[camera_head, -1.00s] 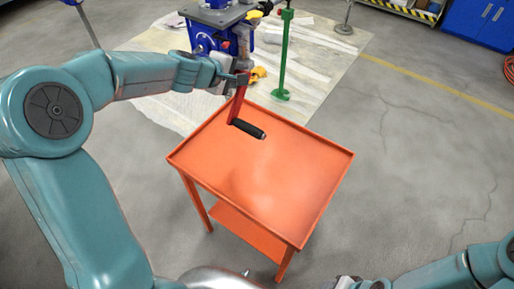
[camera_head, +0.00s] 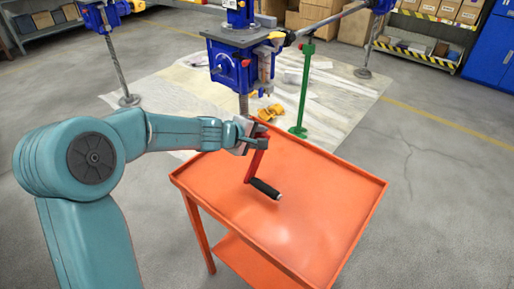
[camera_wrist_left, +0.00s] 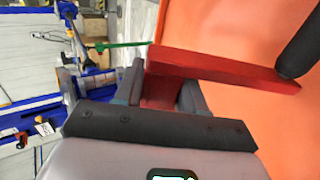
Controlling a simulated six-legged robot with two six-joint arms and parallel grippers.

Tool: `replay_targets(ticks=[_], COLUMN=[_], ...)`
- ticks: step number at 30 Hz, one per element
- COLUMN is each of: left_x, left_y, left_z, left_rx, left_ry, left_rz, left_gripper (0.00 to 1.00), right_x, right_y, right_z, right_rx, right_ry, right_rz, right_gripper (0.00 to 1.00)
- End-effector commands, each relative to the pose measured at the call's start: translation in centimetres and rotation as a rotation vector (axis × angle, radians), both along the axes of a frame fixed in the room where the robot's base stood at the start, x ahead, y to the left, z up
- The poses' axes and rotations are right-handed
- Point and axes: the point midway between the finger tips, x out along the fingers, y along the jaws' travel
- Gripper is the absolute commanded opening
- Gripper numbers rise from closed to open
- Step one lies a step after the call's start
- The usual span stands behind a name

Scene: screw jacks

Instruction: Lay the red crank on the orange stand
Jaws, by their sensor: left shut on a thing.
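My left gripper (camera_head: 257,140) is shut on the red crank (camera_head: 257,163), over the far part of the orange stand (camera_head: 290,225). The crank's red arm slants down from the jaws to its black handle (camera_head: 265,188). I cannot tell whether the handle touches the stand's top. In the left wrist view, the red crank (camera_wrist_left: 215,68) sits between the jaws (camera_wrist_left: 160,95), with the black handle (camera_wrist_left: 300,48) at upper right and the orange stand (camera_wrist_left: 235,25) behind. My right gripper is not in view.
A blue screw jack (camera_head: 232,65) stands just behind the stand. A green post (camera_head: 303,90) and a yellow object (camera_head: 268,112) are on the pale floor sheet (camera_head: 335,100). The stand's top is otherwise clear, with a raised rim.

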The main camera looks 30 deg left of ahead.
Motion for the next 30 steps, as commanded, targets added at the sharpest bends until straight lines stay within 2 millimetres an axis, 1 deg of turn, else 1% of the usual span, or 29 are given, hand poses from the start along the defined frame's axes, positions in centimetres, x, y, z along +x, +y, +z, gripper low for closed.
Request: replay_targets(ticks=[1,2,11,15,16,17,18,26,29,30], left_x=[0.04,0.04,0.05,0.06,0.01,0.02,0.01,0.01,0.01,-0.42], left_y=[0.03,0.03,0.01,0.01,-0.01,0.00,-0.01,-0.01,-0.01,0.10], left_z=[-1.14,-1.33,-1.30,-1.67,-1.82,-1.73,-1.71,-1.69,-1.16,-1.03], left_rx=[-0.001,-0.001,-0.001,-0.001,0.000,0.000,0.000,0.000,-0.001,0.000], left_ry=[-0.003,-0.003,-0.004,-0.004,0.000,0.000,0.000,0.000,0.000,-0.001], left_rz=[0.001,0.001,0.000,0.000,0.000,0.000,0.000,0.000,0.001,0.001], left_gripper=[0.00,0.00,0.00,0.00,0.43,0.53,0.65,0.65,0.65,0.65], right_x=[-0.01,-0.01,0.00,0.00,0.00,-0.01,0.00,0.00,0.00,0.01], right_y=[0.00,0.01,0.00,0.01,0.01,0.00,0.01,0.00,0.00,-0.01], right_z=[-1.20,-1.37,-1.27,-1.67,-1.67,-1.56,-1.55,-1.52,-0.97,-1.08], right_rx=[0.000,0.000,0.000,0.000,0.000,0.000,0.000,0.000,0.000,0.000], right_ry=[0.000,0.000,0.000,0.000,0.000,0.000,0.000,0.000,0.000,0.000], right_rz=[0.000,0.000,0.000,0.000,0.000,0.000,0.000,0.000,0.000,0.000], right_gripper=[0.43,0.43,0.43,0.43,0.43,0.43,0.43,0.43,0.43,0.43])
